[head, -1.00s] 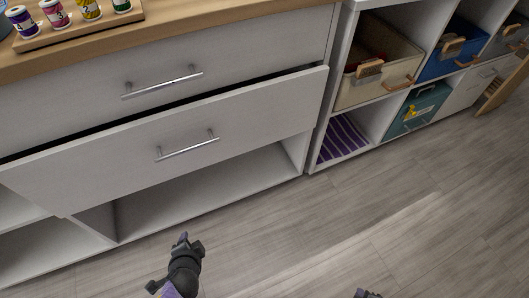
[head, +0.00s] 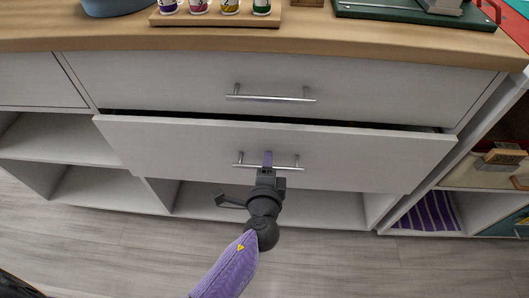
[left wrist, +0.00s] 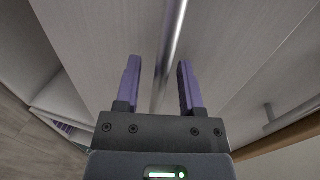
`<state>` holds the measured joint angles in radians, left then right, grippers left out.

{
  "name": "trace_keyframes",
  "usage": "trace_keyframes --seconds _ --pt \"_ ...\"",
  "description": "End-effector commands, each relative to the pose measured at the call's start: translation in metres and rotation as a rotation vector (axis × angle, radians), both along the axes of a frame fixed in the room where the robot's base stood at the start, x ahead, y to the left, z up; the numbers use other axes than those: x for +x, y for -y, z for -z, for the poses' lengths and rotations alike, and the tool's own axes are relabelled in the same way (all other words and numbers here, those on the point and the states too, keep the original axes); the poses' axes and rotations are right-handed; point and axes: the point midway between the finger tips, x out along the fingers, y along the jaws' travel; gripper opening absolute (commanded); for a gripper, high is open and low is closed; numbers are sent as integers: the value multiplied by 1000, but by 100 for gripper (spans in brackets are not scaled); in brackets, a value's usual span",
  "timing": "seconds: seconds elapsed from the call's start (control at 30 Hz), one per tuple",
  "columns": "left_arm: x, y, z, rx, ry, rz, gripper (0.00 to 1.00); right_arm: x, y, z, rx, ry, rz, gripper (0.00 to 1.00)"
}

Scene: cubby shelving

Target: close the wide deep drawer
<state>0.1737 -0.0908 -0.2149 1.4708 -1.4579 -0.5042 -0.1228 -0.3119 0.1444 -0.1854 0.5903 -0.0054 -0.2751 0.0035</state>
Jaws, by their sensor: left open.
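The wide deep drawer (head: 370,155) is the lower white drawer. It stands out a little from the cabinet, with a dark gap along its top edge. Its metal bar handle (head: 240,165) runs across the middle of its front. My left gripper (head: 267,160) is in front of this handle. In the left wrist view, my left gripper (left wrist: 160,85) is open, and the handle bar (left wrist: 172,45) runs between the directions of its two purple fingers. I cannot tell whether the fingers touch the drawer front. My right gripper does not show in the current views.
Above is a shut white drawer with its own bar handle (head: 270,97). The wooden top (head: 330,38) carries a rack of spools (head: 215,18) and a green board (head: 415,14). Open cubbies lie below and to the sides. Grey floor (head: 350,265) is clear in front.

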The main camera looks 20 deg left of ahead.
Motion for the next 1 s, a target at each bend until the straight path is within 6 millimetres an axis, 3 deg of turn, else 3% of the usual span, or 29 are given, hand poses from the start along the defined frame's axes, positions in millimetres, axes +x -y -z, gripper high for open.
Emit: trace_keyframes --seconds 0.2,0.43,0.47,1.0 --pt "0 1 0 0 0 0 50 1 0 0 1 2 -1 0" --pt "0 0 0 0 0 0 3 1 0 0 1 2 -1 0" --pt "0 0 0 0 0 1 0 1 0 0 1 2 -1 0" --pt "0 0 0 0 -1 1 0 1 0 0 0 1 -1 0"
